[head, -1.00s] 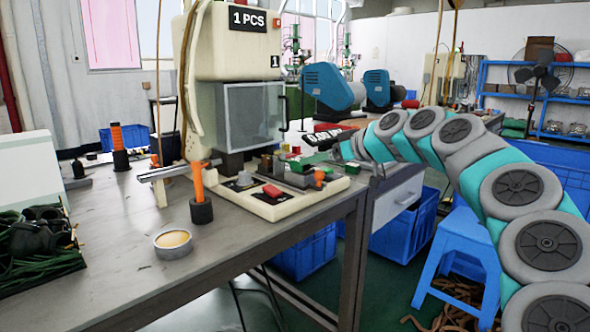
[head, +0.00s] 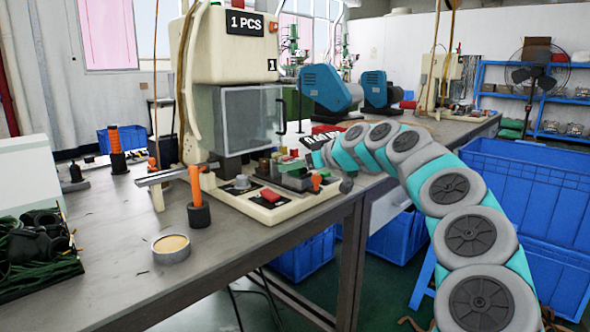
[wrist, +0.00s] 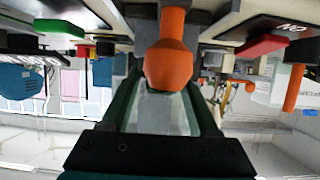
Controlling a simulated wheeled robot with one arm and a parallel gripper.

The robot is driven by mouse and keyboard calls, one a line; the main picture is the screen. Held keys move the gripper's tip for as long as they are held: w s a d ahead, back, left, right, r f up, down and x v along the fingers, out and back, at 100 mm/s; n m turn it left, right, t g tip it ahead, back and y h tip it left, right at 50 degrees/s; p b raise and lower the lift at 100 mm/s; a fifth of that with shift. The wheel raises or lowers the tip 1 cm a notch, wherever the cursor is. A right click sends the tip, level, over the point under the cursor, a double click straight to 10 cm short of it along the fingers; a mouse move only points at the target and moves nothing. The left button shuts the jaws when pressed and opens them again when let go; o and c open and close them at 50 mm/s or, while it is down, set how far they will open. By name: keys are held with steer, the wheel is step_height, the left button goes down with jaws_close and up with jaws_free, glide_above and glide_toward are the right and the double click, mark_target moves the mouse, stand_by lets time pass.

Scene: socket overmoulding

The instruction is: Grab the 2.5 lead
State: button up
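A pile of dark plugs with green leads (head: 38,245) lies at the left edge of the table in the head view. I cannot read any size on it, so I cannot tell whether the 2.5 lead is there. My gripper (wrist: 165,100) is open in the wrist view, with a dark green finger on each side and nothing clearly held. An orange knob (wrist: 170,50) shows ahead of the fingers; it cannot be told whether they touch it. In the head view my arm reaches the right end of the machine's base, far from the leads, and the fingers are not clear.
A moulding machine (head: 230,45) stands on the table, with a cream base plate (head: 270,212) carrying small blocks. A black-footed orange post (head: 199,200) and a round tin (head: 171,249) stand nearer. Bare table (head: 125,235) lies between them and the leads. Blue crates (head: 530,190) stand at right.

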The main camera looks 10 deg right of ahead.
jaws_close()
stand_by(0.6)
